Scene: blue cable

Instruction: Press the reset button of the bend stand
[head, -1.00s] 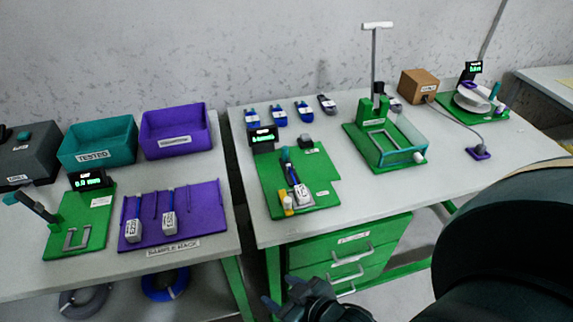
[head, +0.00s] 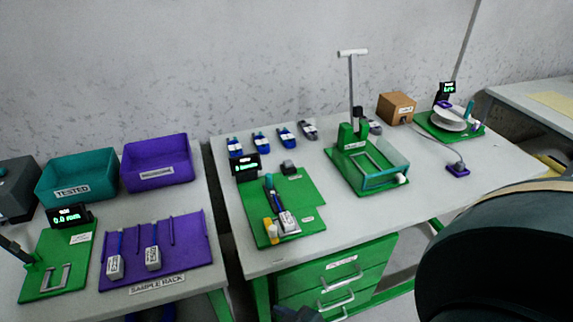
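A green stand (head: 310,205) on the middle table has a small lit display (head: 246,165), a dark block (head: 289,168), and a cable sample with a white tag (head: 288,222) lying on it. Another green stand (head: 476,133) at the far right has a lit display (head: 447,88) and a white disc. I cannot tell from labels which is the bend stand, and no reset button label is readable. A dark fingertip part of what looks like my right gripper (head: 295,314) shows at the bottom edge, away from both stands; its opening is hidden. My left gripper is not in view.
A green frame with a tall T-handle (head: 352,53) and clear guard stands mid-table. A cardboard box (head: 396,108) sits behind. The left table holds bins and the sample rack (head: 190,250). Drawers (head: 335,272) are below.

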